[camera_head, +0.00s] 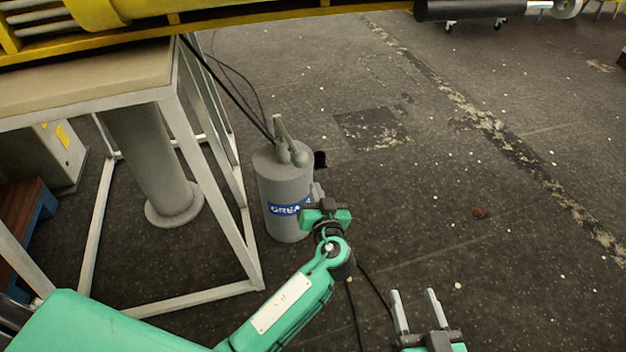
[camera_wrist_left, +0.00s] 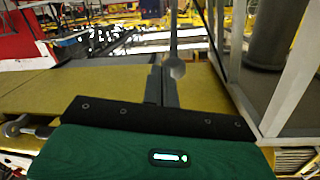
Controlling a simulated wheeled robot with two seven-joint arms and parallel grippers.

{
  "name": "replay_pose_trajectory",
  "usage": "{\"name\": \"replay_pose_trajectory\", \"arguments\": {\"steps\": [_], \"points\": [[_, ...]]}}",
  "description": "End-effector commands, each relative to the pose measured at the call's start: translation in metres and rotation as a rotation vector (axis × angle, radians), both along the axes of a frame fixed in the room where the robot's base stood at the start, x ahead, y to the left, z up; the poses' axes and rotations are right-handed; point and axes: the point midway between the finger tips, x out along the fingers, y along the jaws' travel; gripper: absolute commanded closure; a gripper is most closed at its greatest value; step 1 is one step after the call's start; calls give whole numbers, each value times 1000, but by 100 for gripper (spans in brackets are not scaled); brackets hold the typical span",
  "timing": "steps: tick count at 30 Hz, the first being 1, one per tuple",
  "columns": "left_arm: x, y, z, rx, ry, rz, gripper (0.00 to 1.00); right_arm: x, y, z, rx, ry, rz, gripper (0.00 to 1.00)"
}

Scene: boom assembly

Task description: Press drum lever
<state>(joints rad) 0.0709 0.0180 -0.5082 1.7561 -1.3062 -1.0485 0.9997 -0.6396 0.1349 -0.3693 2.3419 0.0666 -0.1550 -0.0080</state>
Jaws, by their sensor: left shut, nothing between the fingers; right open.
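The drum (camera_head: 285,190) is a grey cylinder with a blue label, upright on the floor beside the table frame. Its lever (camera_head: 281,128) is a grey bar rising from the lid, tilted up to the left. My left gripper (camera_head: 317,190) is at the drum's right side, below the lid and lever; I cannot tell if it touches the drum. In the left wrist view its fingers (camera_wrist_left: 162,86) are shut with nothing between them. A grey rod with a rounded end (camera_wrist_left: 175,66) shows just beyond them; I cannot tell if it is the lever. My right gripper (camera_head: 416,311) is open and empty at the bottom.
A table (camera_head: 95,85) on a pale metal frame stands left of the drum. A yellow boom (camera_head: 215,17) crosses the top above it. Dark hoses run from the drum lid up to the boom and along the floor. The floor right of the drum is clear.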

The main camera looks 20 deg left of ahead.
Motion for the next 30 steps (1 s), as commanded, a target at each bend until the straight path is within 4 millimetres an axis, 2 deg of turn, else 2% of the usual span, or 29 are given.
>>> {"name": "replay_pose_trajectory", "arguments": {"steps": [3,7,30], "points": [[-12,-7,0,0,0,-1,100,-1,0,-2,-3,10,2,47],[-17,-9,2,1,-2,-1,100,-1,1,-2,-4,14,4,47],[-17,-9,2,1,-3,0,100,-1,1,-3,-3,15,3,47]]}}
